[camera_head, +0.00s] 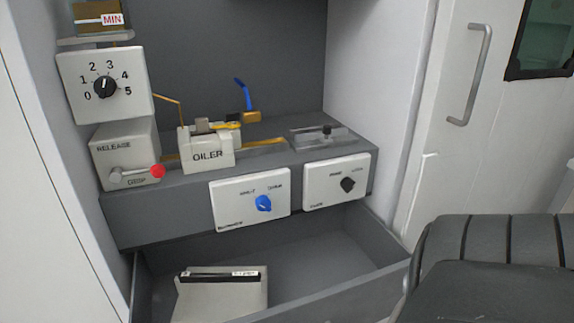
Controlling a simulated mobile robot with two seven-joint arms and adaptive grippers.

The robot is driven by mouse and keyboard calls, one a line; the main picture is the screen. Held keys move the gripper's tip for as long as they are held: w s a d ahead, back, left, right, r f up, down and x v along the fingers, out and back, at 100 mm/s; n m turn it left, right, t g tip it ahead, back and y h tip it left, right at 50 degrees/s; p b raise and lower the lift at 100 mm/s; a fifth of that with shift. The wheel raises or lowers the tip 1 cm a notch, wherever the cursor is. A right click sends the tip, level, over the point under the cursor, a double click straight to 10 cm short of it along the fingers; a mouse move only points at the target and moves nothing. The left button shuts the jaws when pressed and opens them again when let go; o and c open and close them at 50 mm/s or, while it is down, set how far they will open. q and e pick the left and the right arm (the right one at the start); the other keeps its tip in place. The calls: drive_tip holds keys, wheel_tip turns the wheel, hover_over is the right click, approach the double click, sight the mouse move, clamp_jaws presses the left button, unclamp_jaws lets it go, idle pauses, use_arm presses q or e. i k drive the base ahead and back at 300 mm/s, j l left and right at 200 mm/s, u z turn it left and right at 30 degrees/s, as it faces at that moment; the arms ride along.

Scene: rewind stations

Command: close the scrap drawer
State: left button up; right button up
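The scrap drawer (345,288) is a grey, deep drawer below the bench. It stands open, pulled out toward me, and I look down into it. A pale box (225,299) with a dark slot along its top lies inside at the left. The drawer's near left part is cut off by the bottom of the picture. A handle on its front face cannot be seen from here. Neither of my grippers shows in the head view.
A dark ribbed shape (490,262) fills the lower right, close to the drawer's right end. The grey bench (165,215) above carries the oiler (207,153), a release lever (135,172) and knob panels. A white door with a handle (470,75) stands at the right.

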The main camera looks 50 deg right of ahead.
sight(338, 263)
drive_tip(key=k+z, duration=0.15)
drive_tip(key=z, duration=1.4)
